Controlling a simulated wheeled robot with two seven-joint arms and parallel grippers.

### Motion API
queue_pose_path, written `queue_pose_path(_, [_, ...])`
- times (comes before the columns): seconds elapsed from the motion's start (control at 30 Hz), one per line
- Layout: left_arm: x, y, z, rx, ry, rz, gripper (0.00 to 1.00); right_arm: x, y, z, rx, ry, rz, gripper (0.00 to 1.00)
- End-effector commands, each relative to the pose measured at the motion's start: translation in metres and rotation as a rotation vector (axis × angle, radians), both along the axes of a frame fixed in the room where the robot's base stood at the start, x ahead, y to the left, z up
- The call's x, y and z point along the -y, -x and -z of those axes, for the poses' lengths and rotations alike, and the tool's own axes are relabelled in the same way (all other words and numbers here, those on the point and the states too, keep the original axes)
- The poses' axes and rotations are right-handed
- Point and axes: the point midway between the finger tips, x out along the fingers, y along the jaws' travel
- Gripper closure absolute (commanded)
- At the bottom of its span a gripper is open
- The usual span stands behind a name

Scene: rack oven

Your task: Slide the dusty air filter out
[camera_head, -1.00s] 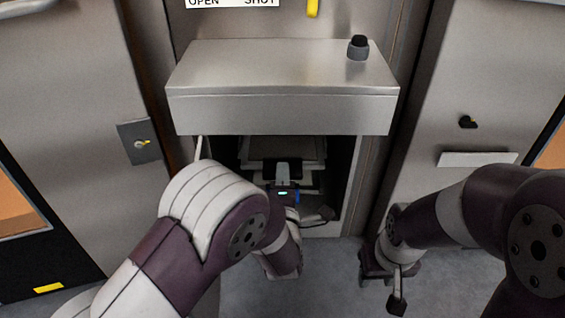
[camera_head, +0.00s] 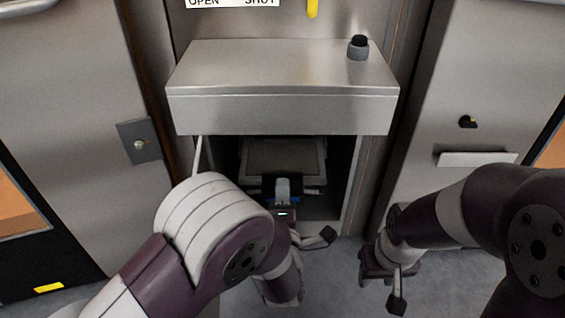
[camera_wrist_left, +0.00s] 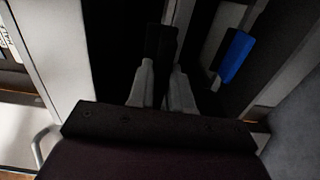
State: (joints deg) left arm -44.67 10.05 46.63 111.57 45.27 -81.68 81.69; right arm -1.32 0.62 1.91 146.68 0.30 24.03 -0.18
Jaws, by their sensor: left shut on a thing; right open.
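The dusty air filter (camera_head: 284,154) shows as a light-framed panel with a grey-brown face, inside the dark opening below the raised steel hatch. My left gripper (camera_head: 283,190) is at the mouth of the opening, at the filter's near edge. In the left wrist view its two fingers (camera_wrist_left: 163,85) are close together and shut on the filter's front part; the grip itself is dark and hard to make out. My right gripper (camera_head: 392,268) hangs low to the right of the opening, apart from the filter, open and empty.
The steel hatch (camera_head: 280,113) with a black knob (camera_head: 358,46) juts out above the opening. A thin strut (camera_head: 197,158) stands at its left. A blue part (camera_wrist_left: 236,56) lies beside my left fingers. Grey floor (camera_head: 330,285) is clear between the arms.

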Motion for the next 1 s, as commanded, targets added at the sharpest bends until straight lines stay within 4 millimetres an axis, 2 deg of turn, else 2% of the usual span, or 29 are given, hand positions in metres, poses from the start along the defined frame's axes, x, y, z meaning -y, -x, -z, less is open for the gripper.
queue_pose_path(0.17, [0.001, 0.005, 0.0, 0.001, 0.001, 0.001, 1.0, 0.0, 0.0, 0.0, 0.0, 0.0, 0.0, 0.57])
queue_pose_path(0.5, [0.001, 0.042, 0.0, 0.001, 0.001, 0.001, 1.0, 0.0, 0.0, 0.0, 0.0, 0.0, 0.0, 0.57])
queue_pose_path(0.87, [0.0, 0.047, 0.0, 0.001, 0.0, 0.0, 1.0, 0.0, 0.0, 0.0, 0.0, 0.0, 0.0, 0.57])
queue_pose_path(1.0, [0.001, 0.06, 0.0, 0.0, 0.001, 0.003, 1.0, 0.0, 0.0, 0.001, 0.0, 0.0, 0.0, 0.57])
